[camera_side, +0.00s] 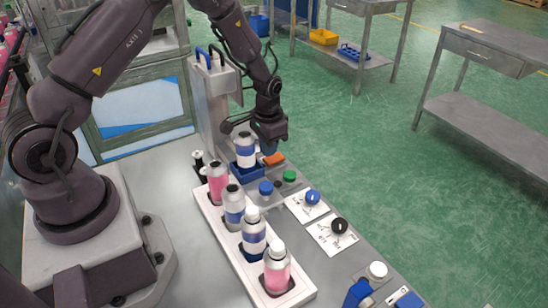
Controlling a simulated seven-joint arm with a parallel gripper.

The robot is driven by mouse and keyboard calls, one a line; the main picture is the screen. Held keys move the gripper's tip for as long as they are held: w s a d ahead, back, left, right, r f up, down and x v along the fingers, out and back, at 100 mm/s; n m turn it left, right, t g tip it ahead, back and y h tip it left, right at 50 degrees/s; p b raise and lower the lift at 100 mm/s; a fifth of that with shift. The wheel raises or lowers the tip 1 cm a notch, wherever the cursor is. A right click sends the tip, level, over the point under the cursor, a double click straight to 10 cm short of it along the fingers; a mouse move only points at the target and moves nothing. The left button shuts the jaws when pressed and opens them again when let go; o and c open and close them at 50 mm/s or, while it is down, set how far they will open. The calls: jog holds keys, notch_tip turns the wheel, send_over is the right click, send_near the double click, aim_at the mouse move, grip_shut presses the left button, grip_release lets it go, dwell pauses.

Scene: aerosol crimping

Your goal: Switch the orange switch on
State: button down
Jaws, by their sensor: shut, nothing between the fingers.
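I cannot tell whether the fingertips touch the switch. Its on or off position is too small to read.
A can (245,150) stands in a blue holder (248,170) left of my gripper. A white tray (222,226) holds several cans. Blue (266,188) and green (290,176) buttons, a blue knob (312,197) and a black knob (339,226) lie nearer the camera.

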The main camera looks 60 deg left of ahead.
jog(key=shift+f, duration=1.05)
dwell(0.4)
jog(key=shift+r, duration=0.1)
jog(key=shift+r, duration=3.45)
notch_tip(320, 180, up, 10)
jog(key=t, duration=0.1)
send_over(269, 160)
jog(key=s+d, duration=0.2)
jog(key=d, duration=0.1)
jog(key=s+d+r+t, duration=0.25)
jog(key=s+r, duration=0.25)
jog(key=r, duration=0.5)
jog(key=s+d+r+t, duration=0.1)
jog(key=s+d+r, duration=0.1)
jog(key=s, duration=0.5)
jog(key=s+d+r+t, duration=0.1)
jog(key=s+d+r, duration=0.2)
jog(key=s, duration=0.4)
jog(key=shift+s+r, duration=0.2)
jog(key=shift+r, duration=0.2)
